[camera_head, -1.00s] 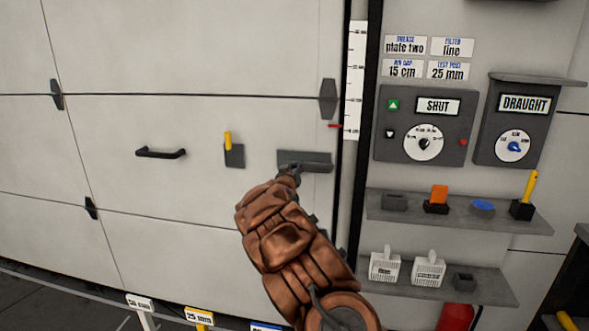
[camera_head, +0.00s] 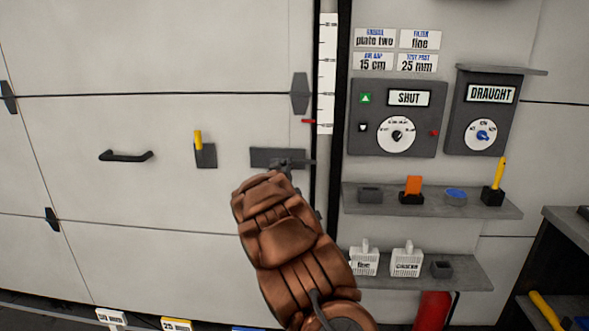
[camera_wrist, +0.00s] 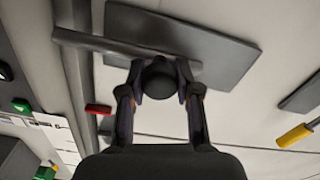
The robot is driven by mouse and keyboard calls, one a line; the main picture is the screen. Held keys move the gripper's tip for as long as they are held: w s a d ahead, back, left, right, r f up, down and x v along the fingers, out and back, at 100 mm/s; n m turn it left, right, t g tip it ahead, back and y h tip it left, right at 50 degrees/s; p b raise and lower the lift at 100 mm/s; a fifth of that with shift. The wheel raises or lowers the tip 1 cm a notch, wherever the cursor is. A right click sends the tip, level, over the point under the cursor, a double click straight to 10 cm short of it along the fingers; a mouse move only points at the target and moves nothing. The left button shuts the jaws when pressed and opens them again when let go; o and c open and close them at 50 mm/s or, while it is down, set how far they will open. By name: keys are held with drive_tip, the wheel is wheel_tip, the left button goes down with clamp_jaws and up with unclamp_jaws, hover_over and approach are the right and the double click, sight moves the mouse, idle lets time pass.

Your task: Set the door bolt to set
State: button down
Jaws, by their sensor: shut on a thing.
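The door bolt has a dark grey plate (camera_head: 262,157) near the right edge of the pale door in the head view. Its bar (camera_head: 305,162) sticks out past the plate's right end, towards the door edge. In the wrist view the plate (camera_wrist: 225,55) is at the top, with the bar (camera_wrist: 90,43) reaching left beyond it. My gripper (camera_wrist: 159,85) is shut on the bolt's round dark knob (camera_wrist: 159,76), one finger on each side. In the head view my gripper (camera_head: 282,165) is small and partly hides the knob and bar.
A yellow-handled lever (camera_head: 198,140) and a black door handle (camera_head: 126,156) are left of the bolt. A red marker (camera_head: 308,121) sits by the white scale (camera_head: 327,75). Right of the door are a SHUT panel (camera_head: 370,140) and shelves (camera_head: 430,203).

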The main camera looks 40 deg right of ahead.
drive_tip(key=shift+s+d+r, duration=0.1)
drive_tip(key=shift+d, duration=0.05)
drive_tip(key=c, duration=0.8)
unclamp_jaws()
drive_tip(key=shift+s+d, duration=0.1)
drive_tip(key=shift+s, duration=0.05)
drive_tip(key=shift+v, duration=6)
